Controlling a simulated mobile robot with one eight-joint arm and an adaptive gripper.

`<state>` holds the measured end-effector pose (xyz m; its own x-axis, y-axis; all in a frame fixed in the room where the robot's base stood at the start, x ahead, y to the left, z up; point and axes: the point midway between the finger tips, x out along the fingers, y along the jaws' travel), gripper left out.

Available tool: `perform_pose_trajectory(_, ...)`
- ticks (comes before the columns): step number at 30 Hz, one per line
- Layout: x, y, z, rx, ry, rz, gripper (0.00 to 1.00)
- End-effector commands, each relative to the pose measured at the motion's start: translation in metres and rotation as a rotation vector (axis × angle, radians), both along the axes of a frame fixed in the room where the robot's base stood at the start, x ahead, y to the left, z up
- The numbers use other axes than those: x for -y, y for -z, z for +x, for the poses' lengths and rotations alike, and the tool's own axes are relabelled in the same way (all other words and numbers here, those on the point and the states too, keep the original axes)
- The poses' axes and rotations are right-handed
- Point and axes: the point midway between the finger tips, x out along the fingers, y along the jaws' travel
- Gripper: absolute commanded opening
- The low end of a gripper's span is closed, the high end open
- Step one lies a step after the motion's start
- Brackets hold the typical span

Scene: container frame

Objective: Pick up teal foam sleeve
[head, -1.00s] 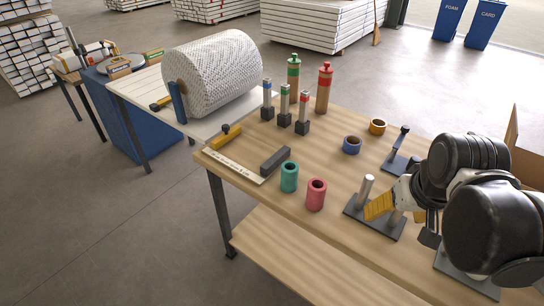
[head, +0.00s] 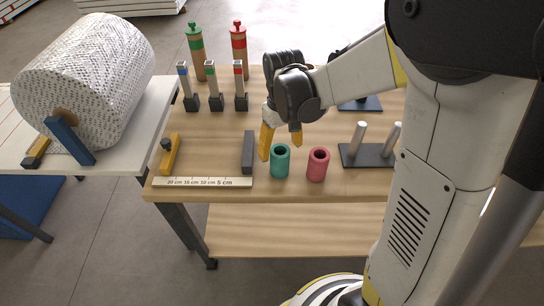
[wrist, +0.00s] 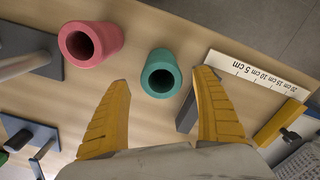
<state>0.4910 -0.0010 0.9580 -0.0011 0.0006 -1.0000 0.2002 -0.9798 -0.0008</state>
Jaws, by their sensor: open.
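The teal foam sleeve (head: 280,161) stands upright near the front edge of the wooden table. My gripper (head: 281,148) is open and empty, just behind and above the sleeve, with its yellow fingers pointing down. In the wrist view the teal sleeve (wrist: 161,74) lies ahead of the gap between the two spread yellow fingers (wrist: 166,92), and I see into its dark open top. No contact with the sleeve is visible.
A pink sleeve (head: 318,164) stands close to the right of the teal one. A dark grey bar (head: 248,152) and a ruler (head: 203,182) lie to its left. A plate with two metal posts (head: 368,155) is further right. Several upright tools stand at the back left.

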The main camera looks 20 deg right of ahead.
Motion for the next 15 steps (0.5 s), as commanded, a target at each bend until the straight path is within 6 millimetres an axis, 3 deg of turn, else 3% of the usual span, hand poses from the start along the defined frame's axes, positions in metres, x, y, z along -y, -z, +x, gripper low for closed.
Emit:
perform_pose_trajectory(1, 0.0, 0.012, 0.0, 0.0, 0.0, 0.0, 0.76)
perform_pose_trajectory(10, -0.001, 0.035, -0.001, 0.001, 0.0, 0.0, 0.76)
perform_pose_trajectory(15, -0.002, 0.064, -0.003, 0.001, 0.0, 0.0, 0.76)
